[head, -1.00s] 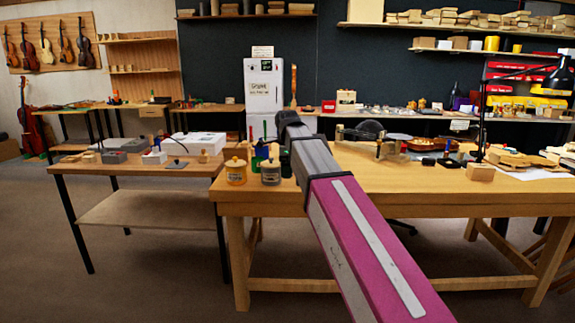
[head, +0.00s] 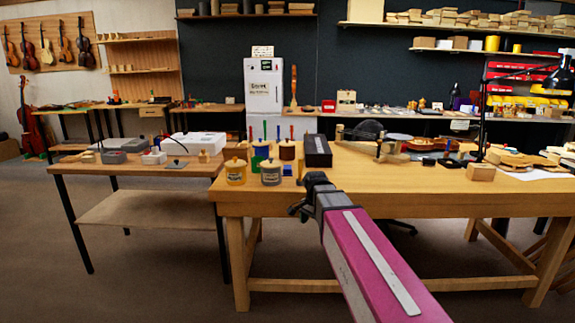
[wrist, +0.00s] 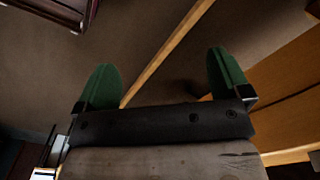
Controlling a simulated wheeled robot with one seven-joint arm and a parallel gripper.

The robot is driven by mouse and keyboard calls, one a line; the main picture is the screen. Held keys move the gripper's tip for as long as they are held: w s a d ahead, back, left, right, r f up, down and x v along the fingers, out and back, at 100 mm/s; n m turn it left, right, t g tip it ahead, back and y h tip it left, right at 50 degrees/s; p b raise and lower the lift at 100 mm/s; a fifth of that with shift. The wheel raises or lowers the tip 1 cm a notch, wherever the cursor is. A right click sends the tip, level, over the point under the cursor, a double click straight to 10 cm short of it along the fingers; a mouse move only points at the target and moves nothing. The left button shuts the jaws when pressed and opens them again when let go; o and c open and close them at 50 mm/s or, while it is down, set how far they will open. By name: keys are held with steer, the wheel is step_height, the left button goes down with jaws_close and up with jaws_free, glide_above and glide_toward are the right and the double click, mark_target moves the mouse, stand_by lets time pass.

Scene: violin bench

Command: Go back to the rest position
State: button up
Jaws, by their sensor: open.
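My gripper (wrist: 163,84) shows in the wrist view with its two green fingers spread wide apart. Nothing is between them, only brown floor and a wooden beam behind. In the head view my pink and grey arm reaches in from the lower right. Its dark front end is just in front of the front edge of the workbench (head: 450,202). The fingers cannot be made out in the head view.
A yellow-lidded jar (head: 236,172), a grey jar (head: 271,173) and a dark box (head: 318,151) stand at the workbench's left end. A lower side table (head: 130,176) stands left. A black lamp (head: 562,74) is at right. Open floor lies in front.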

steer(key=s+d+f+n, duration=0.4)
steer(key=s+f, duration=0.2)
steer(key=f, duration=0.2)
steer(key=s+d+f+n, duration=0.5)
steer(key=s+f, duration=0.1)
steer(key=f, duration=0.2)
steer(key=shift+s, duration=0.4)
